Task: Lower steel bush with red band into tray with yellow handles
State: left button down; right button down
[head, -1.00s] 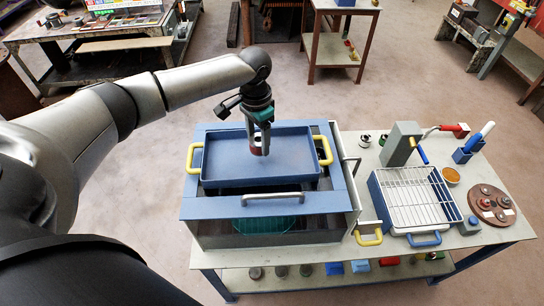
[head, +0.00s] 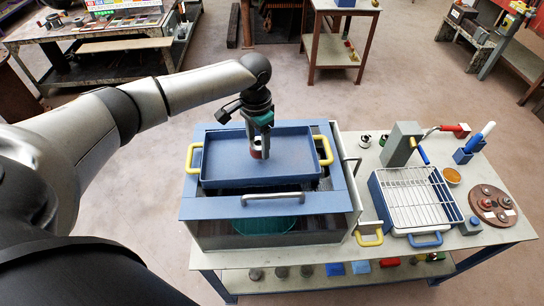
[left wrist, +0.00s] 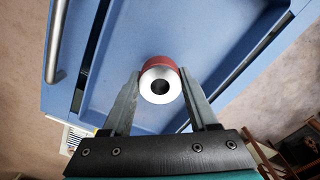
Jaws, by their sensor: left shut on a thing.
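The steel bush with a red band (left wrist: 160,84) is between the fingers of my left gripper (left wrist: 160,98), which is shut on it. In the head view the bush (head: 257,154) shows small at the fingertips of the left gripper (head: 258,148), over the blue tray. The tray with yellow handles (head: 222,172) sits on top of a blue-framed box, one handle (head: 194,158) at its left and one (head: 325,150) at its right. I cannot tell whether the bush touches the tray floor. The tray holds nothing else that I can see. My right gripper is not in view.
A grey handle (head: 272,198) crosses the box front. On the table to the right stand a wire rack on a blue-handled tray (head: 424,204), a grey block (head: 400,146), a brown round plate (head: 492,204) and a blue holder (head: 468,151). The tray floor around the bush is clear.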

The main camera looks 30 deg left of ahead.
pick_arm(q)
jog(key=shift+f+b, duration=0.55)
jog(key=shift+f, duration=0.75)
dwell(0.4)
jog(key=shift+c, duration=0.5)
grip_release()
jog(key=shift+r, duration=0.1)
